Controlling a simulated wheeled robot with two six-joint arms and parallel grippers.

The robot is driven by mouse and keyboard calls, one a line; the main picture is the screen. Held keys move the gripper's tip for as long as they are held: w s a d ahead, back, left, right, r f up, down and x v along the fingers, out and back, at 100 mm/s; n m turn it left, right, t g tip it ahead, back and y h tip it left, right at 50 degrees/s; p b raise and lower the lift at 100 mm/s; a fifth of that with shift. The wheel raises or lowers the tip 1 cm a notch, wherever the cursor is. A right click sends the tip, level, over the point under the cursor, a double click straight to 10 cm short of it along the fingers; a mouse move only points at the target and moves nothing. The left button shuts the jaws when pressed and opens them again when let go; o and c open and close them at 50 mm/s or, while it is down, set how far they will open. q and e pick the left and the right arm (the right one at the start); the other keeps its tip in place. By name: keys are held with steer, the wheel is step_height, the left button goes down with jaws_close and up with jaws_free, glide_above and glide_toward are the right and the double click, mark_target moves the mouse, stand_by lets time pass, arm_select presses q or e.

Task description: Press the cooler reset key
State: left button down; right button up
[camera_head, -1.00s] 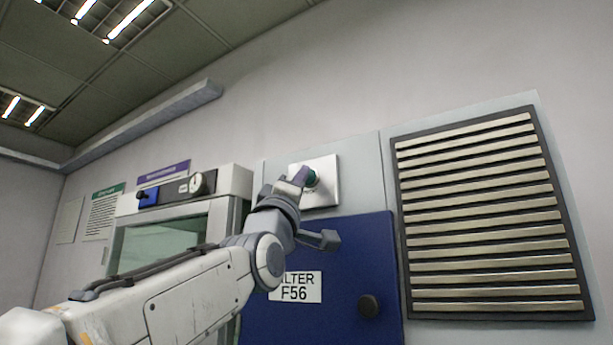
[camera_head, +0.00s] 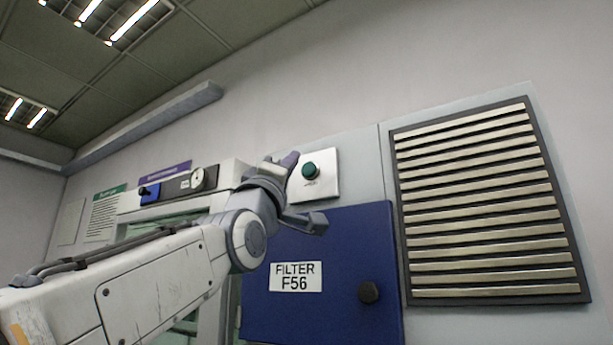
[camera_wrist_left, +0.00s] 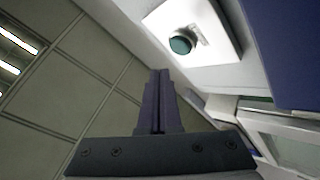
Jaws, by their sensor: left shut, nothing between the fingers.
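The reset key is a round dark green button (camera_head: 310,170) on a white plate (camera_head: 328,185) fixed to the wall panel above the blue door. It also shows in the left wrist view, the green button (camera_wrist_left: 182,42) on its white plate (camera_wrist_left: 218,45). My left gripper (camera_head: 290,157) is shut and empty, its fingertips just left of the button in the head view. In the left wrist view the closed fingers (camera_wrist_left: 159,75) point up beside the plate, apart from the button. My right gripper is in neither view.
A blue door labelled FILTER F56 (camera_head: 341,240) with a dark knob (camera_head: 369,292) is below the plate. A slatted vent (camera_head: 485,205) is to the right. A glass-fronted cabinet with a blue switch (camera_head: 149,194) and a round dial (camera_head: 204,179) is to the left.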

arm_select(q)
steer(key=shift+s+a+b, duration=0.6)
steer(key=shift+s+a, duration=0.3)
steer(key=shift+s, duration=0.3)
